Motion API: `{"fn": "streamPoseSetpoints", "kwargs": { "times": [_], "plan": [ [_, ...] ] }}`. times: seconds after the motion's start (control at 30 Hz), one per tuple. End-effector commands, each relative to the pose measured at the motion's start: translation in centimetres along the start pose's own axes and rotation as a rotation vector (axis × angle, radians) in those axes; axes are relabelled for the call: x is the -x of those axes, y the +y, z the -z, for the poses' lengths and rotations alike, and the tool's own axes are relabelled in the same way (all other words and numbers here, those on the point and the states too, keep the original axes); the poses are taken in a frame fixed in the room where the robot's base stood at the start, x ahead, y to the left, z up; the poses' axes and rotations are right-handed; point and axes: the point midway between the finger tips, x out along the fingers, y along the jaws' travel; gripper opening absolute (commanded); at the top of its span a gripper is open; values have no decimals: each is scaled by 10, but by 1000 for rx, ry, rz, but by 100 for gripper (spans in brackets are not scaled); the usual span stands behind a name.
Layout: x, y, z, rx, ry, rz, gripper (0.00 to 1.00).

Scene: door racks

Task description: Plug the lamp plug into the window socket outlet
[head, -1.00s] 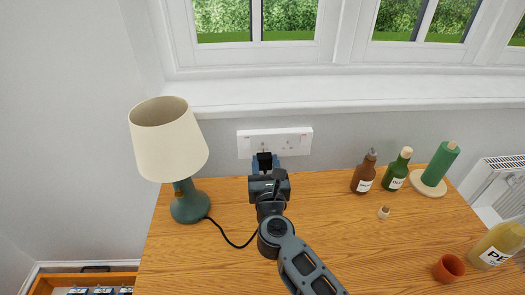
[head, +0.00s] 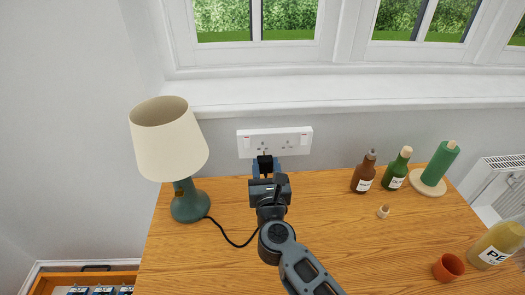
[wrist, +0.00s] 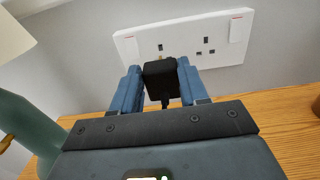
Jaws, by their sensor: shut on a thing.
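The lamp plug (wrist: 160,80) is a black block between the two blue fingers of my gripper (wrist: 160,88) in the wrist view. My gripper (head: 266,168) is shut on it in the head view. A bit of brass pin shows at the plug's far side, facing the left half of the white double socket outlet (wrist: 225,32). The plug is close in front of the outlet; I cannot tell whether the pins touch it. The outlet (head: 296,138) is on the wall below the window sill. The lamp (head: 172,142) has a cream shade, a green base and a black cord running towards my gripper.
On the wooden table (head: 200,265) at the right stand a brown bottle (head: 364,174), a green bottle (head: 397,170), a green roll (head: 440,164), a small stopper (head: 383,212), an orange cup (head: 448,268) and a yellow jar (head: 496,246). The window sill (head: 350,95) juts out above the outlet.

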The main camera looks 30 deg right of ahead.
Motion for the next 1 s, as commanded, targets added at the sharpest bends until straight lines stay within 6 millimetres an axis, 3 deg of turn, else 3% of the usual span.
{"fn": "streamPoseSetpoints", "kwargs": {
  "times": [0.33, 1.0],
  "plan": [
    [1, -5, 0, 0, 1, 1, 7],
    [7, -53, 0, 0, 0, 1, 7]
  ]
}}
